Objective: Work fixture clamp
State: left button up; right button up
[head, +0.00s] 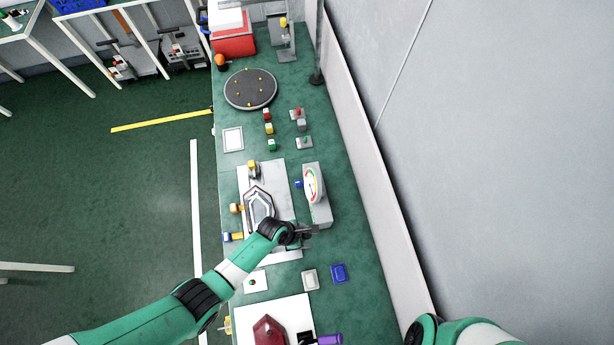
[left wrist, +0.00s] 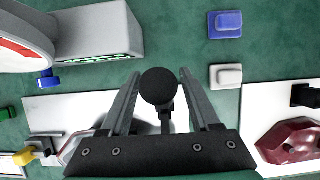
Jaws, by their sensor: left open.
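The work fixture is a white plate (head: 283,176) bearing a grey, lamp-shaped nest (head: 258,204). Small clamps sit around it: one with a yellow part (head: 252,167), one orange (head: 235,208) and one blue (head: 231,237). My left gripper (head: 310,233) is over the plate's near right corner. In the left wrist view its two fingers are open, with a black ball knob (left wrist: 158,86) on a dark stem showing between them. I cannot tell whether the fingers touch the knob. The gripper bar hides the stem's foot. My right gripper is out of view.
A grey gauge box (head: 320,211) with a round dial stands right of the fixture. A dark red lamp (head: 268,332) lies on a near white plate. A grey button (head: 310,280) and a blue button (head: 339,273) sit nearby. A wall panel bounds the bench's right side.

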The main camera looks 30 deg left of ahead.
pick_arm(q)
jog(key=shift+c, duration=0.3)
grip_shut()
dwell(1.1)
